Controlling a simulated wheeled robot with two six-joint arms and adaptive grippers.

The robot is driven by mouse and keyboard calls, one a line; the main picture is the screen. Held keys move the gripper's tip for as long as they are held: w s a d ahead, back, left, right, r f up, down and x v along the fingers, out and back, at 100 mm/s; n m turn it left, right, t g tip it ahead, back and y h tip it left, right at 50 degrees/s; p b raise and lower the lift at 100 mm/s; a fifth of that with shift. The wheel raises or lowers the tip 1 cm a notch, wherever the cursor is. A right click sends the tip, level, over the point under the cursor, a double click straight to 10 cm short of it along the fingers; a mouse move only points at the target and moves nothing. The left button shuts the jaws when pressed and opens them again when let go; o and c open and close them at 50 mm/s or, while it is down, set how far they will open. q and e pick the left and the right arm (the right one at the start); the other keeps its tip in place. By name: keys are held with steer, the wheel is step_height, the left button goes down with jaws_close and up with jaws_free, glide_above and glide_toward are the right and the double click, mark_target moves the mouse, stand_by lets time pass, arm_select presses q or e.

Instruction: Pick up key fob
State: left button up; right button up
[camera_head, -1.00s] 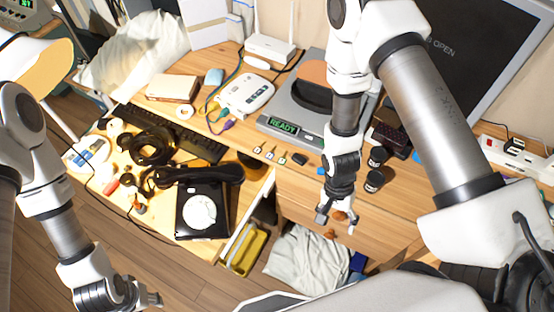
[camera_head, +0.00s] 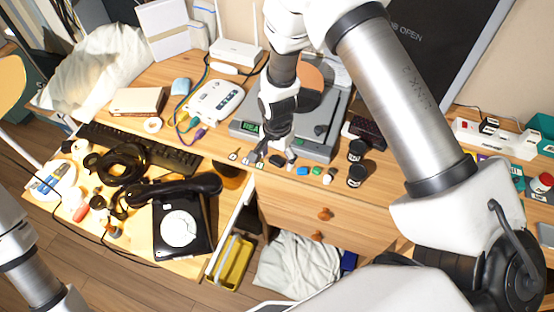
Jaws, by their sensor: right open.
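The key fob (camera_head: 276,160) is a small black piece on the wooden desk, in front of the grey scale-like device. My right gripper (camera_head: 273,162) reaches down over it, with its fingers spread apart. The fob shows between the fingertips, and I cannot tell whether they touch it.
A blue piece (camera_head: 303,171) and two small dark jars (camera_head: 356,176) sit right of the fob. The grey device (camera_head: 318,140) stands close behind. A black dial phone (camera_head: 180,225) is at the left. An open drawer gap holds a yellow bin (camera_head: 233,262).

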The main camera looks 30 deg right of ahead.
steer(key=c, duration=0.8)
steer(key=shift+r, duration=0.15)
